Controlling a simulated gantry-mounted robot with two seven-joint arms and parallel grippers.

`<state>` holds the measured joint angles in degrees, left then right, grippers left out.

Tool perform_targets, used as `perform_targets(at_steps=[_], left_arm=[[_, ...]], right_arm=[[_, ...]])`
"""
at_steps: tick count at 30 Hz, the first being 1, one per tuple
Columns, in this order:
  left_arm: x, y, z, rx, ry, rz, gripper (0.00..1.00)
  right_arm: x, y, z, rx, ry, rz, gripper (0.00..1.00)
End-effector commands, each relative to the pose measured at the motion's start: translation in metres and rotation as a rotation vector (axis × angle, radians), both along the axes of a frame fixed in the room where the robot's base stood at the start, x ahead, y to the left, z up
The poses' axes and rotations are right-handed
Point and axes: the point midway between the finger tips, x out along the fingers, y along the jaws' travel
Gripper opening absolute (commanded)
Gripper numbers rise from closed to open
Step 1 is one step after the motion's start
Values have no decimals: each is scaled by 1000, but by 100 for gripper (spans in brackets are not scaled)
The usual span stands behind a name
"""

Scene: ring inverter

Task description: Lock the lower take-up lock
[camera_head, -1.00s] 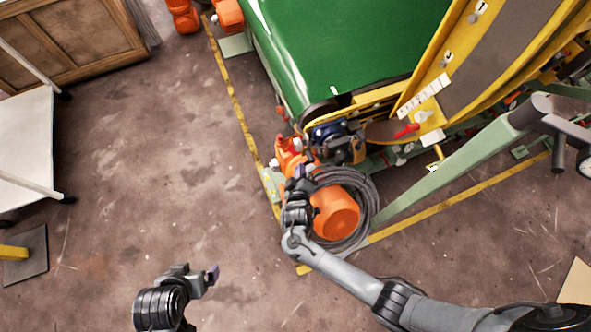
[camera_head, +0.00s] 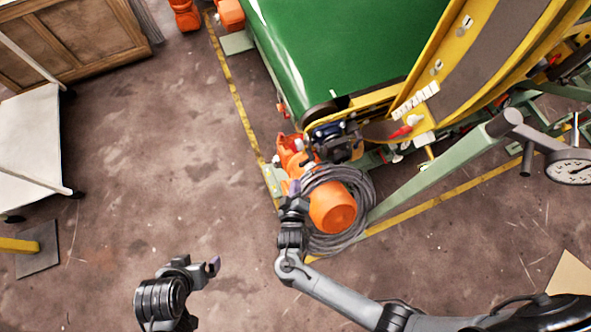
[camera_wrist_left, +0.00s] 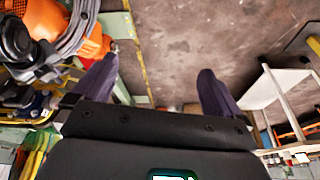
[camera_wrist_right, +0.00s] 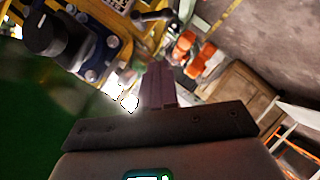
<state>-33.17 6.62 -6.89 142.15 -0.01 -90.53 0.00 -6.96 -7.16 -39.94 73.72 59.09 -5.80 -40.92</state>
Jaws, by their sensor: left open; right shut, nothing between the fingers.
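I cannot pick out the lower take-up lock for certain. A red handle (camera_head: 402,132) shows on the yellow machine frame near a white block. A dark blue and black fitting (camera_head: 333,136) sits at the end of the green belt, above the orange motor (camera_head: 332,207). My right gripper (camera_head: 293,188) is shut and empty, beside the motor and cable coil in the head view. In the right wrist view its fingers (camera_wrist_right: 158,85) are together, with a black knob (camera_wrist_right: 45,38) at upper left. My left gripper (camera_head: 213,267) is open and empty over bare floor; its spread fingers (camera_wrist_left: 155,82) show in the left wrist view.
A grey cable coil (camera_head: 360,190) surrounds the motor. A green sloping beam (camera_head: 430,172) and a dial gauge (camera_head: 572,167) stand at right. The green belt (camera_head: 340,45) fills the top. A white cart (camera_head: 30,150) and wooden cabinet (camera_head: 70,35) stand left. The floor between is clear.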

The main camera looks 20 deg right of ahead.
Motion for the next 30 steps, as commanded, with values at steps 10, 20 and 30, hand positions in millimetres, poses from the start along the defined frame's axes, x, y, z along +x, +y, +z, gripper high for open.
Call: perform_targets(at_steps=[10,20,30], left_arm=[[0,3,6,11,1,-7,100],[-1,0,5,0,5,2,88],[20,-10,5,-32,-111,9,36]], right_arm=[[-19,7,9,-1,0,1,0],[-19,7,9,2,-1,0,0],[-26,29,-14,234,127,-36,0]])
